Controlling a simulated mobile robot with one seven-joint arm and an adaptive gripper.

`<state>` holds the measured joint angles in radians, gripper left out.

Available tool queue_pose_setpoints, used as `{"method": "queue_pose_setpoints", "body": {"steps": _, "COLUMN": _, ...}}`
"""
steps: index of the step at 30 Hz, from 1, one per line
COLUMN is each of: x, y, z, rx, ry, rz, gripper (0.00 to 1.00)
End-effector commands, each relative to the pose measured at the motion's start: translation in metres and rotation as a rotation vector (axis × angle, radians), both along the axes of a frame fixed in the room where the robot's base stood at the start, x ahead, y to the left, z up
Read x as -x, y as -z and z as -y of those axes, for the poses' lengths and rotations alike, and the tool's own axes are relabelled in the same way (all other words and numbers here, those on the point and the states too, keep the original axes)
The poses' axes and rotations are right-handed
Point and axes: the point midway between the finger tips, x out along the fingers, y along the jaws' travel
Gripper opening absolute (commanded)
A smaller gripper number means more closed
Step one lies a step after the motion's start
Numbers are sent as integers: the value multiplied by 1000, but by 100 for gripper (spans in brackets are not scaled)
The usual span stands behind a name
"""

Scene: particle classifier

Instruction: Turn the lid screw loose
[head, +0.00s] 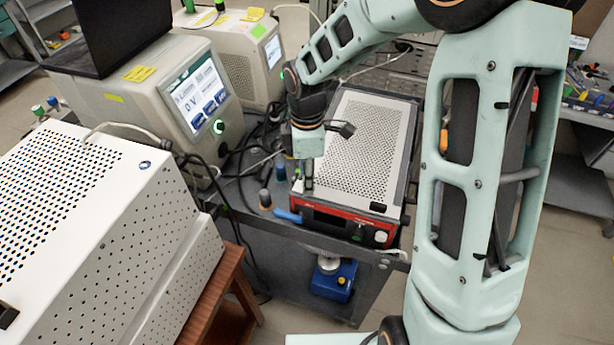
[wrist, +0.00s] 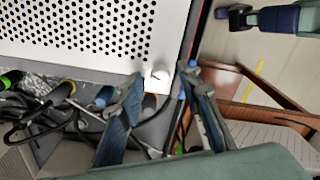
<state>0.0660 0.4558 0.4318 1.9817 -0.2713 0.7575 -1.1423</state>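The red-fronted instrument (head: 345,224) has a pale perforated lid (head: 365,145) and stands on a grey cart. My gripper (head: 308,186) points down at the lid's near left corner. In the wrist view my gripper (wrist: 163,80) is open, its two blue-grey fingers spread apart. A small white tab (wrist: 157,76) with a dark mark shows between the fingertips, at the corner of the perforated lid (wrist: 85,28). I cannot clearly make out a lid screw, or whether the fingers touch anything. In the head view the gripper hides part of that corner.
A large white perforated box (head: 75,215) stands on a wooden table (head: 225,290) at the left. A screen unit (head: 185,95) stands behind it. Cables and small bottles (head: 265,198) crowd the cart left of the gripper. A blue device (head: 333,280) sits below.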

Motion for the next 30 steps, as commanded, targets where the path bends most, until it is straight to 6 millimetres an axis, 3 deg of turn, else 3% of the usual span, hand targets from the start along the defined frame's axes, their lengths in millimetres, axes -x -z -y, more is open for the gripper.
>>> {"method": "queue_pose_setpoints", "body": {"steps": 11, "x": 0, "y": -7, "z": 0, "rx": 1, "ry": 2, "rz": 1, "gripper": 35}}
{"method": "queue_pose_setpoints", "body": {"steps": 24, "x": -1, "y": -92, "z": 0, "rx": 0, "ry": 2, "rz": 4, "gripper": 35}}
{"method": "queue_pose_setpoints", "body": {"steps": 30, "x": 0, "y": -116, "z": 0, "rx": 0, "ry": 1, "rz": 1, "gripper": 35}}
